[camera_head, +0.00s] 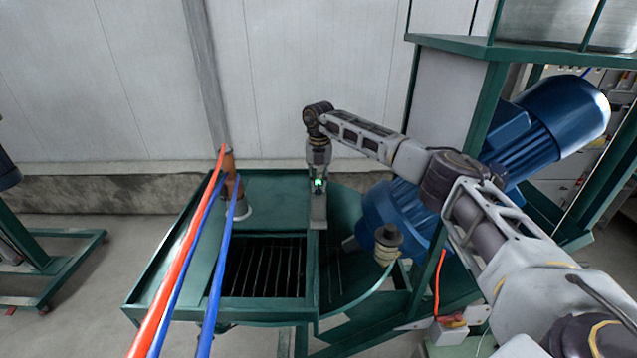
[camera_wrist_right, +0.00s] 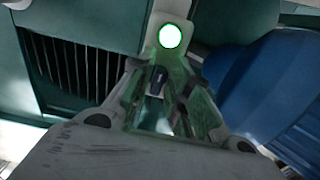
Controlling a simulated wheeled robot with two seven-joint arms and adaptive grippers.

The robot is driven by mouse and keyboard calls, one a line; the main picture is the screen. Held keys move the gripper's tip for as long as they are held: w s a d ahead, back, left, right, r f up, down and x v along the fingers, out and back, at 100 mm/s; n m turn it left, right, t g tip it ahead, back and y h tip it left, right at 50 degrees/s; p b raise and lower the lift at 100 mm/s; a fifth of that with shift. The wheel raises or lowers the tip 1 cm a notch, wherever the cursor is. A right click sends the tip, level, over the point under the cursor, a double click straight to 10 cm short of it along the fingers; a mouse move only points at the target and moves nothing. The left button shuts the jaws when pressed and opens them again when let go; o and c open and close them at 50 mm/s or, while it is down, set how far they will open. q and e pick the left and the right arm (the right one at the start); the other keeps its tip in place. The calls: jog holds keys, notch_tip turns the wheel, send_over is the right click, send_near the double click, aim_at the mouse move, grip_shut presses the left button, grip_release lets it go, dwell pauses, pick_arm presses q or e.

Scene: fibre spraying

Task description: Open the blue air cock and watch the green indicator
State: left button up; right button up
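The indicator (camera_head: 318,183) glows green on a narrow upright plate at the middle of the green machine. In the right wrist view the indicator (camera_wrist_right: 170,36) is a white disc with a green rim, just beyond the fingertips. My right gripper (camera_head: 318,166) points down over the plate. In the right wrist view my right gripper (camera_wrist_right: 165,78) has its fingers spread, with a gap between them. A small dark blue piece (camera_wrist_right: 157,79), perhaps the air cock, shows in that gap. I cannot tell whether the fingers touch it. In the head view the gripper hides the cock. My left gripper is out of view.
A grated opening (camera_head: 264,266) lies left of the plate. A blue motor (camera_head: 392,215) stands close on the right, and another (camera_head: 552,115) is higher up. Red and blue hoses (camera_head: 186,252) cross the left side. A wall is behind.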

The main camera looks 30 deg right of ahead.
aim_at(319, 185)
jog(key=shift+o, duration=0.7)
jog(key=shift+f, duration=0.1)
notch_tip(319, 185, up, 12)
dwell(0.4)
jog(key=shift+s+f, duration=0.1)
dwell(0.5)
